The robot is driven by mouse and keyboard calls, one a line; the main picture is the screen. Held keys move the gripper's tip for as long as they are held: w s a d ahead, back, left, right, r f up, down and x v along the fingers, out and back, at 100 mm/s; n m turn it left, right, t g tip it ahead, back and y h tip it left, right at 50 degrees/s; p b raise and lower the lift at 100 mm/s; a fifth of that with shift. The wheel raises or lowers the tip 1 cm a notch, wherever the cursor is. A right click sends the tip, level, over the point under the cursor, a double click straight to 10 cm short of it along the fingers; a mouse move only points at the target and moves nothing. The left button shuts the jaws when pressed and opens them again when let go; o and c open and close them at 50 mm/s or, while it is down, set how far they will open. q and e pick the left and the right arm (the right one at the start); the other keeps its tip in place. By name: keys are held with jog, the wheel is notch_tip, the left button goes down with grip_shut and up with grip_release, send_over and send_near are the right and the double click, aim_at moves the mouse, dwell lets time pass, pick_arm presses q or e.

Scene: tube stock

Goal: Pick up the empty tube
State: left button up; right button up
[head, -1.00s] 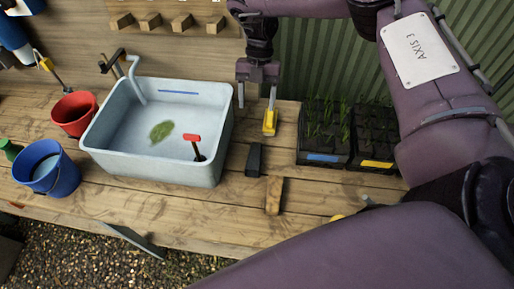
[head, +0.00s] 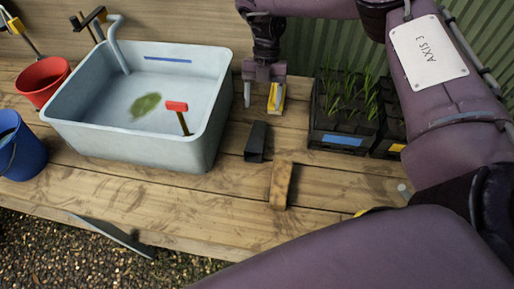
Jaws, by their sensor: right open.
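The empty tube (head: 256,141) looks like a small black tapered pot lying on the wooden bench, to the right of the sink. My right gripper (head: 261,103) points down just behind the tube in the head view. Its two grey fingers are apart with nothing between them, and it does not touch the tube. A yellow object (head: 277,98) shows on the bench right at the gripper's right finger, partly covered by it. My left gripper is not in view.
The pale sink (head: 214,125) stands left of the tube. A wooden block (head: 281,185) lies in front of it. Black seedling trays (head: 342,142) stand to the right, partly behind my right arm. A red bucket (head: 42,82) and blue bucket (head: 22,155) are at left.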

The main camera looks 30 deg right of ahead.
jog(key=p+x, duration=0.1)
jog(key=x, duration=0.7)
jog(key=shift+a+f+p, duration=0.1)
jog(key=shift+a+p, duration=0.1)
jog(key=shift+p, duration=0.2)
jog(key=shift+c, duration=0.2)
jog(key=c, duration=1.1)
notch_tip(320, 180, up, 10)
jog(key=shift+r+b, duration=0.2)
jog(key=shift+b, duration=0.25)
notch_tip(320, 180, up, 10)
jog(key=p, duration=0.2)
send_over(259, 124)
jog(key=shift+f, duration=0.15)
jog(key=shift+s, duration=0.1)
